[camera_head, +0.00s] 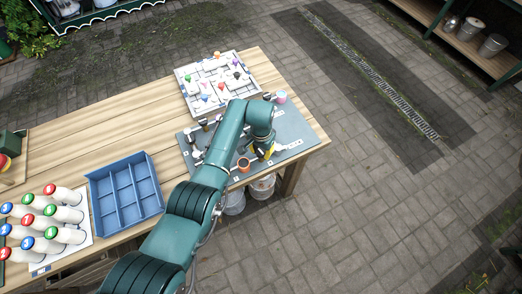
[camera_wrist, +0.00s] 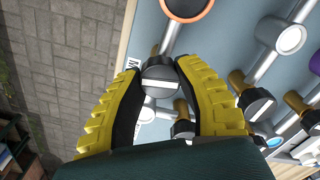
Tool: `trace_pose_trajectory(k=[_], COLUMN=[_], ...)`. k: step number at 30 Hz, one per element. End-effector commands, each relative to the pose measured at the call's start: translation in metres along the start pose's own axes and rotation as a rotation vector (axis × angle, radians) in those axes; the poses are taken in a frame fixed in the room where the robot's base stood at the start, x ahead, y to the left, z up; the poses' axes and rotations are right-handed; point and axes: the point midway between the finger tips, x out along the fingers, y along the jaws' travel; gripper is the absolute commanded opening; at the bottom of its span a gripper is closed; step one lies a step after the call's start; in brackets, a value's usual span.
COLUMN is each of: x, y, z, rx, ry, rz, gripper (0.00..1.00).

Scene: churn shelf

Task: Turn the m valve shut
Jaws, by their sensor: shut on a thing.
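In the wrist view, the m valve (camera_wrist: 160,74) is a round black knob with a white stripe, on a pale pipe beside a partly covered label starting with "M" (camera_wrist: 133,63). The stripe lies roughly across the pipe's line. My gripper (camera_wrist: 161,70) has yellow ribbed fingers with dark pads, one on each side of the knob, and is shut on it.
Other black valve knobs (camera_wrist: 257,104) and pipes lie close to the right of my gripper. An orange-rimmed cup (camera_head: 243,164) stands beside it. A white board with coloured pieces (camera_head: 188,98), a blue divided tray (camera_head: 158,190) and several white bottles (camera_head: 63,194) share the wooden table (camera_head: 90,133).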

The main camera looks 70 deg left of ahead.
Motion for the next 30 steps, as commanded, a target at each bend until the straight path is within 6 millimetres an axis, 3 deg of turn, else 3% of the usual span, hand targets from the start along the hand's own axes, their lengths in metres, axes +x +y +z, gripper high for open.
trace_pose_trajectory(k=[12, 28, 29, 30], x=[0.0032, 0.0035, 0.0035, 0.0033], y=[0.0002, 0.0002, 0.0003, 0.0003], z=[0.0016, 0.0018, 0.0019, 0.0018], rx=[0.181, 0.203, 0.203, 0.202], ry=[-0.003, -0.004, -0.004, -0.004], rz=[0.0, 0.0, 0.0, 0.0], gripper=[0.0, 0.0, 0.41, 0.49])
